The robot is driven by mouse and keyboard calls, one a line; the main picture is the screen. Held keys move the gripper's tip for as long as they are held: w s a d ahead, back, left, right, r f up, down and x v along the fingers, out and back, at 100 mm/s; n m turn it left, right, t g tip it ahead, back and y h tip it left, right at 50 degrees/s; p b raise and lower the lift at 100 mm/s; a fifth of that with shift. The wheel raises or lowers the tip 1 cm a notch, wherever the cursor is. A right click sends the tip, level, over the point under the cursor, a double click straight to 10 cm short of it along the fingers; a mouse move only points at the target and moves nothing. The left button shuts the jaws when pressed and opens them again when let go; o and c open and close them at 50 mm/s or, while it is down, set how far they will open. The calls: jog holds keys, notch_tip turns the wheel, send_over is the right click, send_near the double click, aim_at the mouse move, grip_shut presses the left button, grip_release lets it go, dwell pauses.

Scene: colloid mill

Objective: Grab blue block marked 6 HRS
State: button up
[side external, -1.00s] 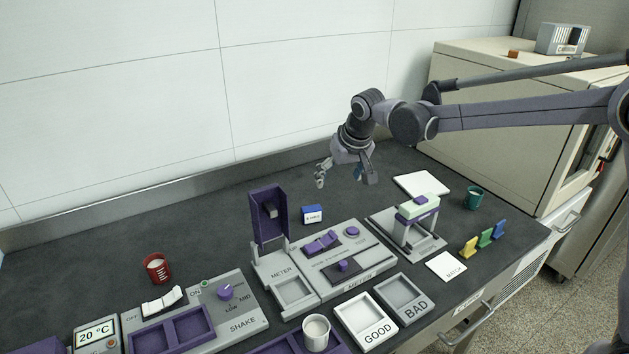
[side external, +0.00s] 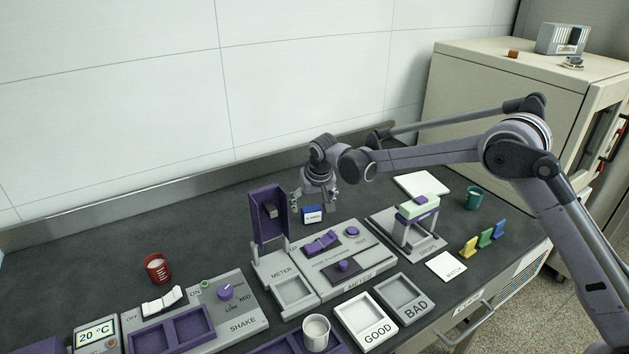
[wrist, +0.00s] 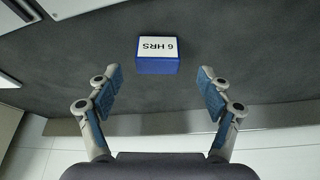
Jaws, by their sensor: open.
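The blue block (side external: 313,216) with a white label stands on the dark bench behind the meter station. In the wrist view the block (wrist: 157,66) shows "6 HRS" upside down on its white face, with blue below it. My gripper (side external: 314,205) is open and hangs close to the block in the side view. In the wrist view the open fingers of my gripper (wrist: 158,80) stand left and right of the block's line. The block lies between them sideways, slightly beyond the fingertips. Nothing is held, and no contact shows.
The meter's raised purple lid (side external: 268,216) stands just left of the block. The meter base (side external: 340,275) lies in front of it. A white pad (side external: 421,185) and a press-like stand (side external: 418,207) are to the right. The bench behind the block is clear to the wall.

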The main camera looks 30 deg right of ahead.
aim_at(312, 209)
jog(key=shift+x, duration=2.6)
jog(key=shift+d, duration=0.2)
jog(key=c, duration=1.2)
